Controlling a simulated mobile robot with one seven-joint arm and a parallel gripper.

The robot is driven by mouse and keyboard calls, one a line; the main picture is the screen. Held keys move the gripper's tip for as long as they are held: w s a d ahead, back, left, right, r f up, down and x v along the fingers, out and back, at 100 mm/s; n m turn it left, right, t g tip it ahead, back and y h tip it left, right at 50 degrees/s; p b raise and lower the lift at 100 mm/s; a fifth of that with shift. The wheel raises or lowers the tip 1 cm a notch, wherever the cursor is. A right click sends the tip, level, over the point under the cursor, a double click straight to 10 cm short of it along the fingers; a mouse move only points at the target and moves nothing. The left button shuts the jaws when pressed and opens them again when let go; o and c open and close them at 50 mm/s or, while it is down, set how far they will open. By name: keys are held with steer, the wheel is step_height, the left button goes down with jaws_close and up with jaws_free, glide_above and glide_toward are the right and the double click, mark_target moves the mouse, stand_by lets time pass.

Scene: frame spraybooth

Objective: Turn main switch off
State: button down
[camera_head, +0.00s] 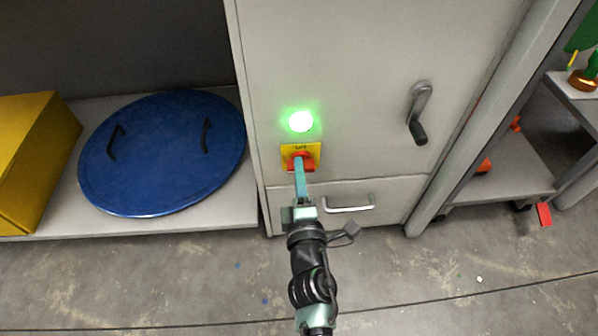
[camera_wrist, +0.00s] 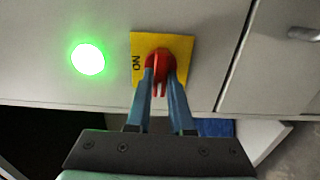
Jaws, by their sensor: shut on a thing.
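The main switch is a red rotary knob (camera_wrist: 161,64) on a yellow plate (camera_wrist: 184,46) on the front of a grey cabinet. The plate (camera_head: 287,152) also shows in the head view, below a glowing green lamp (camera_head: 301,121). In the wrist view the lamp (camera_wrist: 88,59) is left of the plate, and the letters "ON" can be read at the plate's left side. My gripper (camera_head: 300,166) is at the switch. Its two blue-green fingers (camera_wrist: 161,84) are on either side of the knob's red grip, shut on it. The fingers hide part of the knob.
The cabinet (camera_head: 350,60) has a crank-like handle (camera_head: 418,112) at right and a drawer handle (camera_head: 348,208) below the switch. A blue round lid (camera_head: 160,155) and a yellow box (camera_head: 35,150) lie on a shelf at left. A grey post (camera_head: 490,115) stands at right.

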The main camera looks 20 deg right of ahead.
stand_by(0.4)
steer(key=c, duration=0.8)
jaws_free()
steer(key=v, duration=1.3)
